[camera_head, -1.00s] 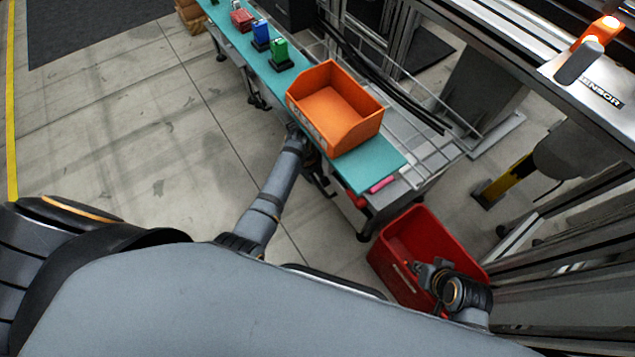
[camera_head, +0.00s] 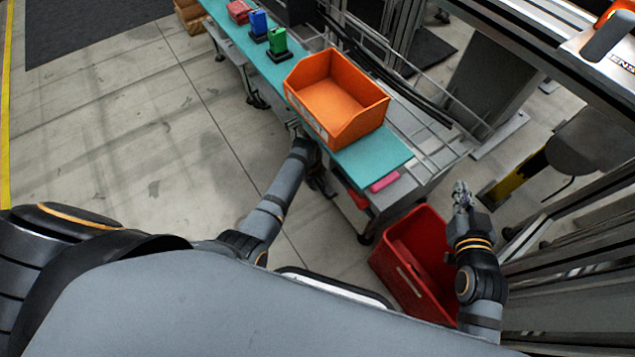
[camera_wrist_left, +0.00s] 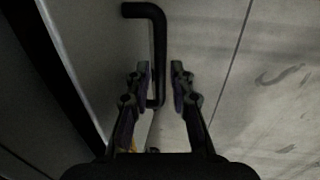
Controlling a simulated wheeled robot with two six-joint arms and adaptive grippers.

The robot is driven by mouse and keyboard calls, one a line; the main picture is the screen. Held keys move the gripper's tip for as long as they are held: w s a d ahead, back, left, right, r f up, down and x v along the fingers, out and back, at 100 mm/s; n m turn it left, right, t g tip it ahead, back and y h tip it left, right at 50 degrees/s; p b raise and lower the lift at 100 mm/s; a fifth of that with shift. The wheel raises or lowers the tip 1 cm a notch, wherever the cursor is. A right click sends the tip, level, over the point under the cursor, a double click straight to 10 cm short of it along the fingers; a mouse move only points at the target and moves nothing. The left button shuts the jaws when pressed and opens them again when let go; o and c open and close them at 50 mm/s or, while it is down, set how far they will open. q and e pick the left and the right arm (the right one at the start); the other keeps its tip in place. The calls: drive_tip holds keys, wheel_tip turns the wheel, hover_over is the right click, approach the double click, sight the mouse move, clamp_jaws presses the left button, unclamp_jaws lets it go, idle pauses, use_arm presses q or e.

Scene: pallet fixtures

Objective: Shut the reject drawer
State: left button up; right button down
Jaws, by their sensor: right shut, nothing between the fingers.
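In the left wrist view a black bar handle (camera_wrist_left: 158,50) stands off a grey panel (camera_wrist_left: 105,40), which looks like the reject drawer's front. My left gripper (camera_wrist_left: 160,85) is open, with its fingers on either side of the handle's lower end; I cannot tell whether they touch it. In the head view my left gripper (camera_head: 297,130) is at the bench's near side, below the orange bin, partly hidden by the bench edge. How far the drawer stands out cannot be told. My right gripper (camera_head: 462,192) is shut and empty, raised above the right side of the red tote (camera_head: 412,270).
An orange bin (camera_head: 330,95) stands on the teal bench top (camera_head: 375,155), with a pink item (camera_head: 384,182) near its end. Green (camera_head: 278,40) and blue (camera_head: 258,22) items stand farther back. Open floor (camera_head: 150,120) lies left of the bench. Metal framing is at the right.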

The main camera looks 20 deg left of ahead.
drive_tip(key=shift+w+r, duration=0.15)
drive_tip(key=shift+r, duration=0.2)
use_arm(q)
clamp_jaws()
drive_tip(key=shift+w+d, duration=0.8)
drive_tip(key=shift+w, duration=0.25)
use_arm(e)
drive_tip(key=shift+s+f, duration=0.2)
drive_tip(key=shift+f, duration=0.15)
use_arm(q)
unclamp_jaws()
